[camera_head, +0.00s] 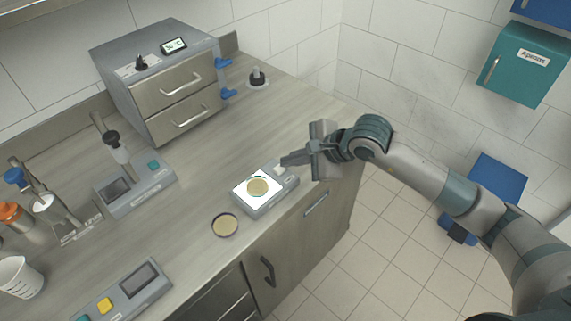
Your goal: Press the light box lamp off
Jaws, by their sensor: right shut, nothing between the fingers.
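The light box (266,204) is a small grey unit near the counter's front edge. Its square top panel glows bright white. A round dish with tan contents (258,187) lies on the lit panel. My right gripper (284,161) is shut and empty. Its fingertips are over the right rear end of the light box, beside the lit panel. I cannot tell whether they touch the box, and the lamp's control is hard to make out there. My left gripper is not in view.
A second dish (225,225) lies on the counter left of the light box. A steel two-drawer unit (165,85), a device with a teal button (135,190) and another with a yellow button (125,293) stand on the counter. The wood-look counter (195,190) is clear between them.

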